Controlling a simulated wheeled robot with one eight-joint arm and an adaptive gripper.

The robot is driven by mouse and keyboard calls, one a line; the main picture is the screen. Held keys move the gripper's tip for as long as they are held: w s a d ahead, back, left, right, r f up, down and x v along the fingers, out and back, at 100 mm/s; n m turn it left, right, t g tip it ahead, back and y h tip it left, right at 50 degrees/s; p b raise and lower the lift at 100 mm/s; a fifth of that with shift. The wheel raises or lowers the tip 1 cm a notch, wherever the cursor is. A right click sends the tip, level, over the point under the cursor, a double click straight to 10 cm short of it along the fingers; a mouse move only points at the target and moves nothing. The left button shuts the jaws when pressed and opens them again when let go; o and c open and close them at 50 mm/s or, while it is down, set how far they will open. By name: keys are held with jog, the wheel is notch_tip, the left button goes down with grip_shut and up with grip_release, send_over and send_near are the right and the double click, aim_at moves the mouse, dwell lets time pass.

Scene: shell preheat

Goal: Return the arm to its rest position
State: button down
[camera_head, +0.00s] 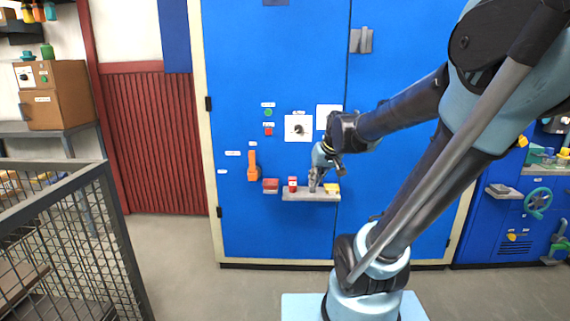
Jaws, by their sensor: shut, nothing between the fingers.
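My arm rises from the lower right, bends at the upper right and reaches forward toward the blue cabinet (275,110). My gripper (313,188) is at its end, pointing down just above or in front of a small grey shelf (300,197) on the cabinet. It looks shut, with nothing seen between its fingers. I cannot tell whether the gripper touches the shelf.
A wire-mesh cart (70,240) stands at the left. Blue machinery with a green handwheel (538,203) is at the right. The floor (180,265) between is clear.

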jog(key=c, duration=2.2)
grip_release()
jog(key=s+d+f+g+h, duration=0.1)
jog(key=s+d+f, duration=0.1)
jog(key=s, duration=0.4)
jog(key=s+d+f+m+g+h, duration=0.1)
jog(key=s+d+f, duration=0.2)
jog(key=s, duration=0.3)
jog(key=s+d+f+m+g+h, duration=0.1)
jog(key=s+d+f, duration=0.2)
jog(key=s, duration=0.4)
jog(key=shift+d+f, duration=0.25)
jog(key=shift+f, duration=0.45)
jog(key=shift+c, duration=0.2)
jog(key=o, duration=0.6)
jog(key=shift+s+f, duration=0.1)
jog(key=shift+s, duration=0.15)
jog(key=shift+o, duration=0.2)
jog(key=shift+s, duration=0.1)
